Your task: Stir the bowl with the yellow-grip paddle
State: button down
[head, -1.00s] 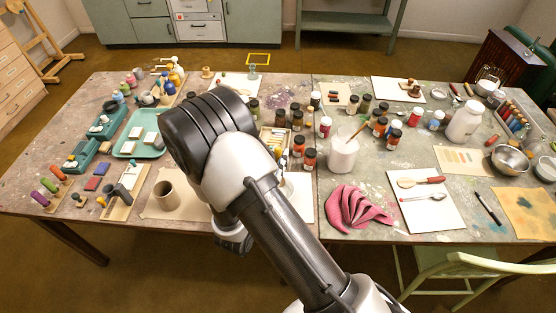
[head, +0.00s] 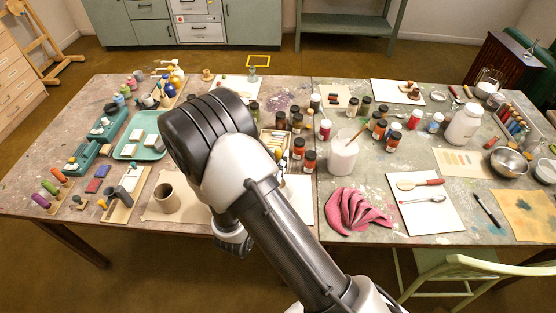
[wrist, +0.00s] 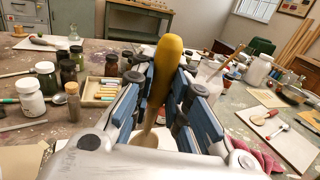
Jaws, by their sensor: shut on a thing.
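The paddle with the yellow grip (wrist: 168,62) stands upright, slightly tilted, between my gripper's blue-padded fingers (wrist: 170,85) in the wrist view. My gripper is shut on its grip. A pale wooden part of the paddle shows lower down between the fingers; its lower end is hidden. I cannot tell which bowl the task means.
A white jar with a brush (head: 342,155), a pink cloth (head: 356,211) and a white board with spoons (head: 427,217) lie right of my arm. Paint jars crowd the middle. A green chair (head: 470,268) stands in front.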

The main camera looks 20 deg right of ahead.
aim_at(279, 151)
jog(key=shift+r+p, duration=1.9)
jog(key=shift+r, duration=0.65)
jog(key=shift+f, duration=0.1)
jog(key=shift+s, duration=0.35)
jog(key=s+n+y, duration=0.1)
jog(key=s+t+y, duration=0.1)
jog(key=s, duration=0.1)
jog(key=shift+s+n+t, duration=0.25)
jog(key=shift+n+t, duration=0.05)
jog(key=shift+n, duration=0.1)
